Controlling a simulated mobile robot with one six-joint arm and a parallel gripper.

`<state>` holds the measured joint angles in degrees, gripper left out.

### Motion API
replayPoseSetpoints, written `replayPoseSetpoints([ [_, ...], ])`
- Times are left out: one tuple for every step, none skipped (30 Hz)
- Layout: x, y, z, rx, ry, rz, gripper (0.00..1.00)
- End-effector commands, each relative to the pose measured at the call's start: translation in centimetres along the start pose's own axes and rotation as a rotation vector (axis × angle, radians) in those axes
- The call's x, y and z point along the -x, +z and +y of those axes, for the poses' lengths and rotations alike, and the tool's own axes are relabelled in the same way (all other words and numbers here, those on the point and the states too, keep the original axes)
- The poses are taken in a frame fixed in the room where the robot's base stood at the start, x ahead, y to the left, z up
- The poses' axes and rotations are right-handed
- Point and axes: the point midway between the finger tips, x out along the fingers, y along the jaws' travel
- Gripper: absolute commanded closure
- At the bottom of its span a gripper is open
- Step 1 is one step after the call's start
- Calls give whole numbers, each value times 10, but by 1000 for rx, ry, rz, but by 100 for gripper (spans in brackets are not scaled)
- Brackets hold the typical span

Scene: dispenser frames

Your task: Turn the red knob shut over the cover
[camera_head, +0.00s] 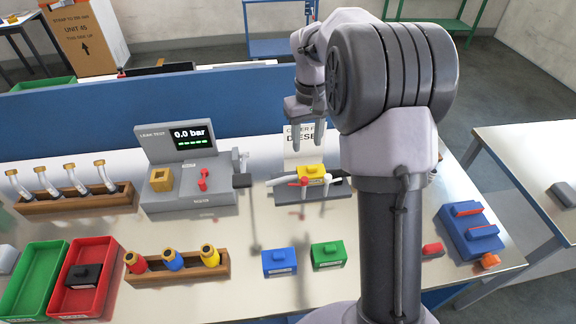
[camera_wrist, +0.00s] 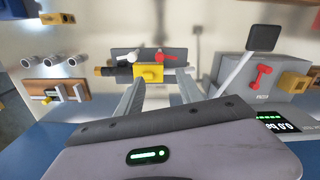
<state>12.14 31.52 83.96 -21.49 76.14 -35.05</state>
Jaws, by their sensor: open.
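The dispenser frame (camera_head: 283,194) stands on the bench under my raised arm, with a yellow block-like cover (camera_head: 313,172) on it. A small red knob (camera_head: 304,182) sits beside the cover, against a white pipe. In the wrist view the red knob (camera_wrist: 159,56) and the yellow cover (camera_wrist: 149,73) lie ahead, between and beyond my fingertips. My gripper (camera_head: 307,132) is open and empty, above and behind the dispenser frame, apart from the knob. Its two fingers also show in the wrist view (camera_wrist: 157,92). The exact angle of the knob is too small to tell.
A grey leak tester (camera_head: 180,201) with a red lever (camera_head: 203,181) stands left of the dispenser. A lettered card (camera_head: 299,155) stands behind it. Blue (camera_head: 279,262) and green (camera_head: 328,254) blocks lie in front. A blue panel (camera_head: 60,121) runs along the back.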

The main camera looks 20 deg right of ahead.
Motion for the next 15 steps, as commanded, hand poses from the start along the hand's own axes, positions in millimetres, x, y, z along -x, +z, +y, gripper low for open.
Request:
replayPoseSetpoints([
  [-19,1,-1,1,-2,-4,56],
  [-29,1,-1,0,-2,-5,56],
  [-42,1,-1,-1,-2,-5,56],
  [-51,1,-1,0,-1,-4,56],
  [-61,1,-1,0,-2,-4,56],
  [-73,1,-1,-1,-3,-5,56],
  [-82,1,-1,-1,-2,-4,56],
  [-91,1,-1,-1,-2,-3,56],
  [-102,1,-1,-1,-2,-3,56],
  [-110,1,-1,-1,-2,-3,56],
  [-117,1,-1,-2,-2,-3,56],
  [-126,1,-1,-2,-2,-2,56],
  [-132,1,-1,-2,-2,-2,56],
  [-137,1,-1,-1,-1,-1,56],
  [-142,1,-1,-1,-1,-1,56],
])
